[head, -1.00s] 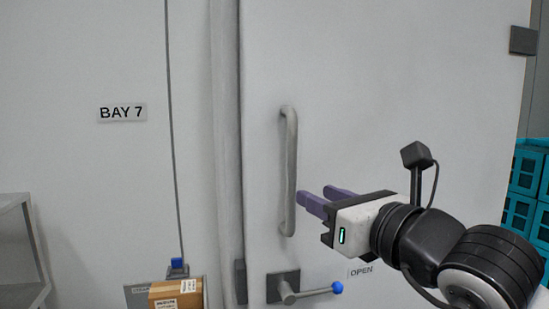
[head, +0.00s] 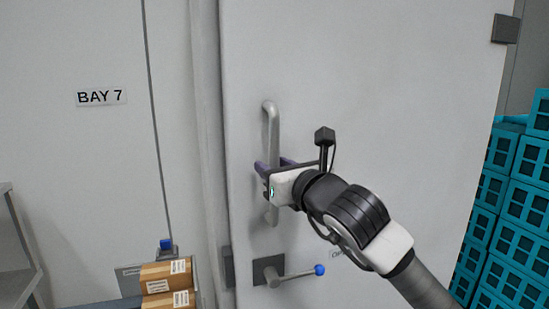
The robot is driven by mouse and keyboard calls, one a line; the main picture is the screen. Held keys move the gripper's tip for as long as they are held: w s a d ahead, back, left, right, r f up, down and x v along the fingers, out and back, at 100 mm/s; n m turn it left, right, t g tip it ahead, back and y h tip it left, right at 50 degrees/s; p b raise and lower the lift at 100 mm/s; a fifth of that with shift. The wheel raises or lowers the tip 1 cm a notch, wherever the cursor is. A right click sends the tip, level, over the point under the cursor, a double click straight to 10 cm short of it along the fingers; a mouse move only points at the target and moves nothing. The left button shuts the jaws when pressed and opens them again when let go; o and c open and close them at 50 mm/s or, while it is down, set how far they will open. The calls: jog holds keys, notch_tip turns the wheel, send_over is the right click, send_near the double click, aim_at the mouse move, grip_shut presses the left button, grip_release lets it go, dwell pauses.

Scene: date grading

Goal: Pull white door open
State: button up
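The white door (head: 380,90) fills the middle of the head view and looks shut against its frame. Its grey vertical bar handle (head: 271,130) is near the left edge of the door. My gripper (head: 274,165) is at the middle of the handle, with one purple finger to its left and one to its right. The fingers look apart, with the handle between them; contact is not clear. Below, a lever latch (head: 292,276) with a blue knob points right. The sign beside it is partly hidden by my arm.
Stacked teal crates (head: 510,220) stand to the right of the door. Cardboard boxes (head: 166,275) are at the lower left, near a small blue-topped fitting (head: 166,245). A grey shelf (head: 18,250) is at the far left. A BAY 7 sign (head: 101,97) is on the wall.

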jog(key=shift+w+a, duration=0.1)
jog(key=shift+w, duration=0.1)
grip_shut()
dwell(0.3)
